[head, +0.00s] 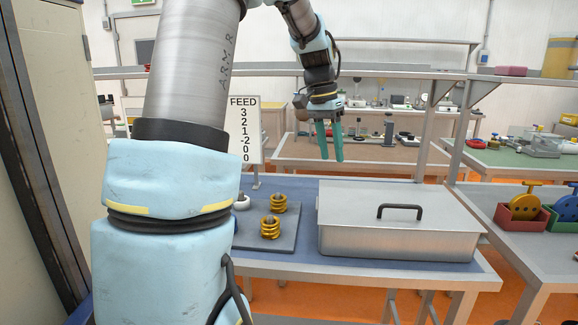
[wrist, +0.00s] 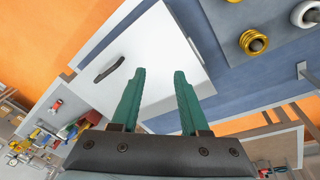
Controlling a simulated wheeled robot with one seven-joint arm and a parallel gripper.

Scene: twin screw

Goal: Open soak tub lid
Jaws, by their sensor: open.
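The soak tub (head: 400,241) is a grey metal box on the blue-topped table. Its flat lid (head: 350,198) lies closed on it, with a black bar handle (head: 400,210) on top. In the wrist view the lid (wrist: 160,50) shows from above, with the handle (wrist: 109,69) left of the fingers. My gripper (head: 329,158) has green fingers pointing down, above and behind the tub in the head view. It also shows in the wrist view (wrist: 160,75), open and empty, apart from the lid and handle.
Gold screw pieces (head: 270,227) and a white ring (head: 242,202) stand on a grey plate (head: 287,236) left of the tub. A FEED sign (head: 244,130) stands behind. A shelf rail crosses behind my gripper.

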